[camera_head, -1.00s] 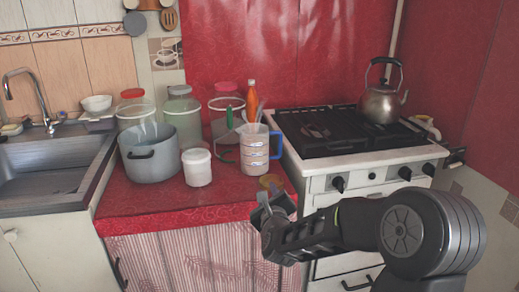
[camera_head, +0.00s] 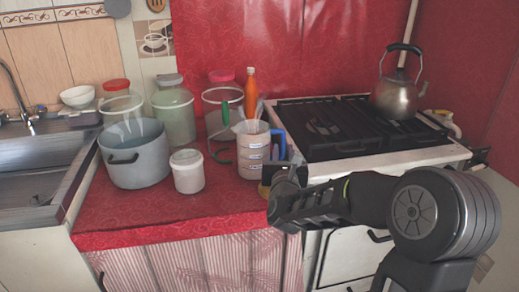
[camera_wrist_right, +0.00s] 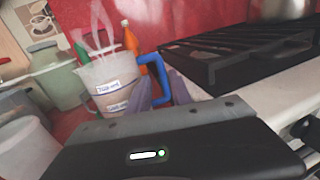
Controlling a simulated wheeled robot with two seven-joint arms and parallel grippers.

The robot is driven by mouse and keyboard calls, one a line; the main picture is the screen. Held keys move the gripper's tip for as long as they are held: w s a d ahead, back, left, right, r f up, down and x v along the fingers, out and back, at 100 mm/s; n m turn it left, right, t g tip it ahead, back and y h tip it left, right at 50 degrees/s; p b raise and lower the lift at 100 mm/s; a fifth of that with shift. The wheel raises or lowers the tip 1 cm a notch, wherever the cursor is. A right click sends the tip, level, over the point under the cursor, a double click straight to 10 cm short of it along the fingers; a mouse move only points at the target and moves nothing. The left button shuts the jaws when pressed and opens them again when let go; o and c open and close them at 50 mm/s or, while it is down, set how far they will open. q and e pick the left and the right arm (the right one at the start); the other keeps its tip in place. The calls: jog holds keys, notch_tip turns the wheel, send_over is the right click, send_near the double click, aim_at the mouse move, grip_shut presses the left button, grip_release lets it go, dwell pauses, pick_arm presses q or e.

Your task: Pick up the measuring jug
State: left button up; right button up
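The measuring jug (camera_head: 253,152) stands upright on the red counter. It is whitish with printed labels and a blue handle (camera_head: 278,142) facing right, and utensils stick out of its top. In the right wrist view the jug (camera_wrist_right: 103,88) is left of centre. My right gripper (camera_head: 287,168) is low at the jug's right side, by the handle. In the right wrist view its two fingers (camera_wrist_right: 160,90) are apart, with the blue handle showing between them. Whether a finger touches the handle cannot be told. The jug's lower right is partly hidden by the gripper. My left gripper is not in view.
A white tub (camera_head: 187,172) and a grey pot (camera_head: 135,155) stand left of the jug. Glass jars (camera_head: 174,112) and an orange bottle (camera_head: 251,92) are behind. The stove (camera_head: 345,125) with a kettle (camera_head: 396,96) is close on the right. The counter's front is clear.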

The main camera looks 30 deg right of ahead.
aim_at(283, 139)
jog(key=shift+x, duration=1.3)
jog(key=p+x, duration=0.1)
jog(key=x, duration=0.4)
jog(key=shift+d, duration=0.15)
jog(key=shift+c, duration=0.2)
grip_shut()
dwell(0.9)
